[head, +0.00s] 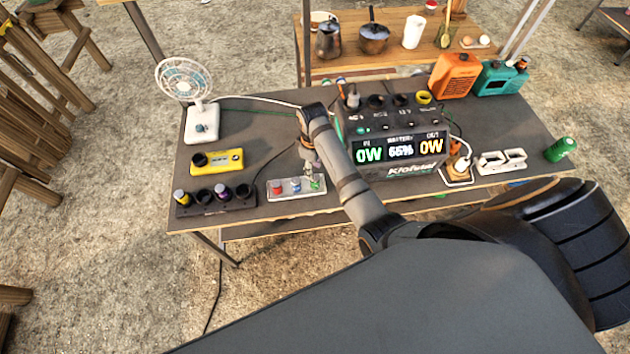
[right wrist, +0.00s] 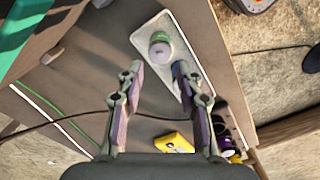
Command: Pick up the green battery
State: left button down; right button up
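The green battery (head: 317,183) stands at the right end of a white tray (head: 290,193) near the table's front edge, partly hidden by my gripper. In the right wrist view the battery (right wrist: 159,40) shows a green body and a pale end, on the same tray (right wrist: 150,22). My right gripper (head: 311,163) is just above it, pointing down. In the right wrist view the gripper (right wrist: 158,70) is open and empty, its two fingertips apart with the battery just beyond them. My left gripper is in neither view.
Red and blue batteries (head: 277,188) share the tray. A black holder (head: 215,208) and yellow tester (head: 217,160) are left. A power station (head: 395,140) stands close right of my arm. A larger green cylinder (head: 560,149) is at the far right.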

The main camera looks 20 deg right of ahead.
aim_at(314, 181)
notch_tip(314, 181, down, 3)
jog(key=shift+f, duration=0.2)
notch_tip(314, 181, down, 5)
jog(key=shift+s+d+f+p, duration=0.1)
jog(key=shift+d+p, duration=0.05)
jog(key=shift+p, duration=0.25)
grip_shut()
jog(key=shift+r, duration=0.2)
